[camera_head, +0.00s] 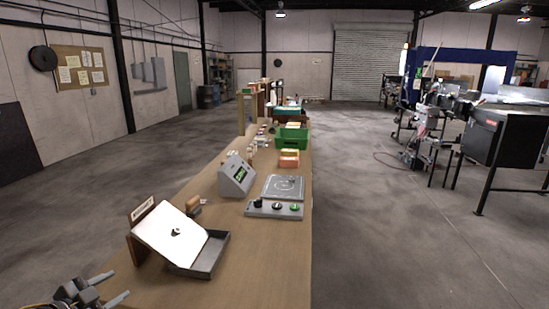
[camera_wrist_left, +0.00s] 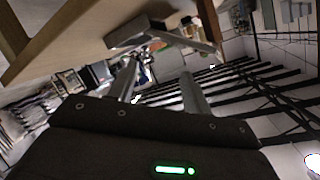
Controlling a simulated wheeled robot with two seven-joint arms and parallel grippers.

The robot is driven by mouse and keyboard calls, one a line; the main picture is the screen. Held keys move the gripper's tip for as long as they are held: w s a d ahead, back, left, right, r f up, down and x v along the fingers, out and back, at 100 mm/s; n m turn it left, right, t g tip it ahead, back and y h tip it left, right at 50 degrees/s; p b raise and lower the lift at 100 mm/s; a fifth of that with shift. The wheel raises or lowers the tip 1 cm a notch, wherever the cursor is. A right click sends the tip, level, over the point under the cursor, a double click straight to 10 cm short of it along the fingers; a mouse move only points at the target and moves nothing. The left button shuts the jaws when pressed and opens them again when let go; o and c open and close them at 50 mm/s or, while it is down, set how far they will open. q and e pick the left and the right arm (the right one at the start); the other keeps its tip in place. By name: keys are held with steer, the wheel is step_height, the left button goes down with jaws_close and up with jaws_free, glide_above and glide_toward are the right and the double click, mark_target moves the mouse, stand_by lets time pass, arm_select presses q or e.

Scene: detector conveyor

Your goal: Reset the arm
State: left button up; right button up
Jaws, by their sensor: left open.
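My left gripper (camera_head: 118,287) is at the lower left of the head view, beside the near left edge of the long wooden table (camera_head: 262,270). Its two fingers are apart with nothing between them. In the left wrist view my left gripper (camera_wrist_left: 160,85) also shows open and empty, its fingers pointing away from the camera. The table underside and a leg show at the upper left of that view. My right gripper is in neither view.
A tilted white board (camera_head: 168,233) with a grey tray (camera_head: 212,262) stands on the near table. Behind are a grey console (camera_head: 237,175), a button panel (camera_head: 273,209), a grey plate (camera_head: 284,187), orange blocks (camera_head: 289,158) and a green bin (camera_head: 291,137).

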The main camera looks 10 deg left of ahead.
arm_select(q)
steer(key=s+d+f+n+g+y, duration=0.25)
steer(key=s+d+f, duration=0.25)
steer(key=f, duration=0.3)
steer(key=s+d+f+n+g+y, duration=0.1)
steer(key=s+d+f+n+g, duration=0.3)
steer(key=f, duration=0.4)
steer(key=s+d+f+g+h, duration=0.1)
steer(key=s+d+f+g, duration=0.1)
steer(key=s+d, duration=0.45)
steer(key=s+d+f+g+h, duration=0.2)
steer(key=s+d+f, duration=0.1)
steer(key=s+d, duration=0.4)
step_height(320, 180, down, 27)
steer(key=s+g, duration=0.1)
steer(key=g, duration=0.1)
steer(key=s+a+f, duration=0.2)
steer(key=s+f, duration=1.2)
steer(key=s, duration=0.2)
steer(key=shift+a+f+g+y, duration=0.3)
steer(key=shift+g+y, duration=0.05)
steer(key=shift+y, duration=0.1)
